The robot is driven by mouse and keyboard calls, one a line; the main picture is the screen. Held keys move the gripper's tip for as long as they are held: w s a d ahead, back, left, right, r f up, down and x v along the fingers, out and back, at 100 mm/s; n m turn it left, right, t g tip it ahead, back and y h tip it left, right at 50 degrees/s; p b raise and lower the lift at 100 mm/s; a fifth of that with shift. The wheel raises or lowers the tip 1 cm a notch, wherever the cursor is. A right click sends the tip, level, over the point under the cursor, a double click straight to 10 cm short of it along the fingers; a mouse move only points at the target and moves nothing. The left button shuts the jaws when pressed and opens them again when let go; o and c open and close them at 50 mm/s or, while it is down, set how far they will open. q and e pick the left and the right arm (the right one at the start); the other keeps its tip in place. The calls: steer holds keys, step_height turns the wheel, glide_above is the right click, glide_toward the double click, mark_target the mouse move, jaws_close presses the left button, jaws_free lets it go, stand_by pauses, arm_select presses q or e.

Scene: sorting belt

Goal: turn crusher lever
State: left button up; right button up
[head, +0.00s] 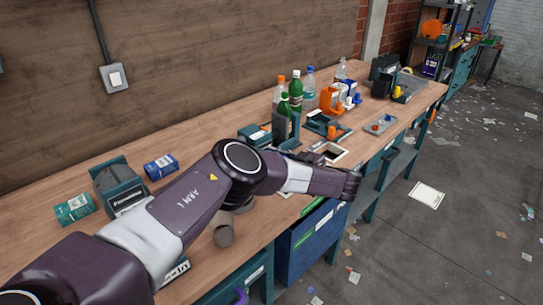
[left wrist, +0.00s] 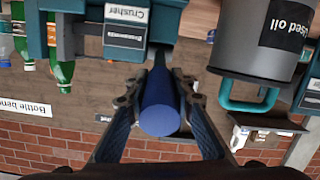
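In the left wrist view, which looks upside down, the crusher (left wrist: 126,14) is a teal machine with a "Crusher" label at the top. A blue cylindrical lever handle (left wrist: 160,108) points toward the camera below it. My left gripper (left wrist: 160,92) has its fingers on either side of the handle, with small gaps visible, so it looks open around the handle. In the head view my left gripper (head: 350,184) is over the bench's front edge; its fingers and the lever are hidden there. My right gripper is in neither view.
A blue bin (head: 310,243) hangs below the front edge. In the left wrist view, a grey "Used oil" container (left wrist: 262,40) is close on the right.

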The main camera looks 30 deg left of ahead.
arm_select(q)
steer(key=o, duration=0.5)
steer(key=shift+c, duration=0.2)
steer(key=v, duration=1.2)
steer(key=shift+f, duration=0.15)
